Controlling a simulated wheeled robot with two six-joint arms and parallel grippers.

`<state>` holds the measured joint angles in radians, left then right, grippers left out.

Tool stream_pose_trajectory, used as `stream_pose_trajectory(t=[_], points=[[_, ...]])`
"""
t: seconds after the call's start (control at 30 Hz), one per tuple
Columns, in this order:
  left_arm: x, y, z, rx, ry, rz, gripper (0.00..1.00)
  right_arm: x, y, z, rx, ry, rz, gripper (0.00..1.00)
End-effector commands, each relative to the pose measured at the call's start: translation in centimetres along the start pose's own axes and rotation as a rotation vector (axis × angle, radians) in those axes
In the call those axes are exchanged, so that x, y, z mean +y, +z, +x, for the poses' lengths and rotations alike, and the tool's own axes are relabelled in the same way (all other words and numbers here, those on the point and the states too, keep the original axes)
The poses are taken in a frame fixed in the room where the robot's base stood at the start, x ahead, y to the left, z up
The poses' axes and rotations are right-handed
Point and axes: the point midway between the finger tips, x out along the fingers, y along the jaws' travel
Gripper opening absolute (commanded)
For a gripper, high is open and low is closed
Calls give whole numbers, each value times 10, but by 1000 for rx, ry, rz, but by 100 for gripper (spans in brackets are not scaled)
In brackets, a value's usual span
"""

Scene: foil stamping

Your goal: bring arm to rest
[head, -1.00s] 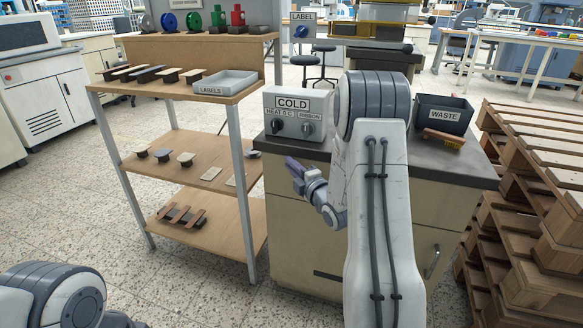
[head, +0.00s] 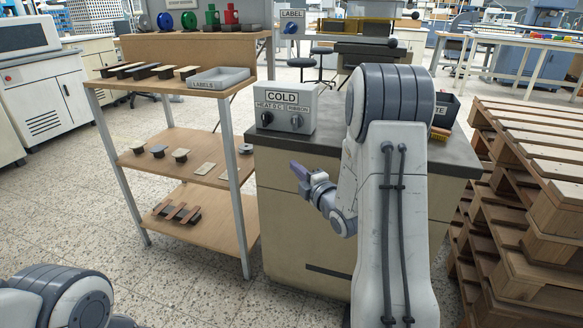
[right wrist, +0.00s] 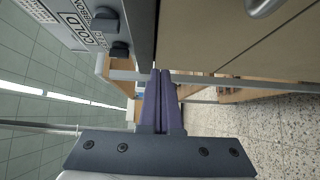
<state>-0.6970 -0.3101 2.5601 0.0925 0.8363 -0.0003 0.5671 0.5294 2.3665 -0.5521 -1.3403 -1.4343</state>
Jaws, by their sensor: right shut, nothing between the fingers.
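My right arm stands in front of the cabinet (head: 300,235) in the head view. My right gripper (head: 296,168) is shut and empty, pointing left beside the cabinet's front, below its worktop. In the right wrist view the purple fingers (right wrist: 161,100) lie together with nothing between them. My left arm shows only as a rounded link at the lower left; its gripper is out of the picture.
A control box (head: 283,108) marked COLD stands on the cabinet. A wooden shelf rack (head: 190,222) with stamps and a LABELS tray (head: 218,78) stands left. Stacked pallets (head: 530,190) stand right. The WASTE bin (head: 444,108) is partly hidden behind my arm.

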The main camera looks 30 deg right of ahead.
Motion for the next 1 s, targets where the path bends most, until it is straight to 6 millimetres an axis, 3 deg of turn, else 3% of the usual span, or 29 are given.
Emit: stream_pose_trajectory(t=[0.23,0.33,0.47,0.57,0.67,0.77,0.9,1.0], points=[[0,0,1,0,0,0,56,0,-16,4,23,-5,2,0],[0,0,1,0,0,0,56,-1,-33,9,40,-43,33,0],[0,0,1,0,0,0,56,-10,-80,13,64,-190,147,0],[0,0,1,0,0,0,56,-20,-127,3,56,-360,281,0],[0,0,1,0,0,0,56,-32,-173,-21,20,-538,415,0],[0,0,1,0,0,0,56,-42,-214,-59,-41,-716,540,0],[0,0,1,0,0,0,56,-53,-262,-131,-168,-962,682,0],[0,0,1,0,0,0,56,-57,-283,-187,-272,-1119,747,0]])
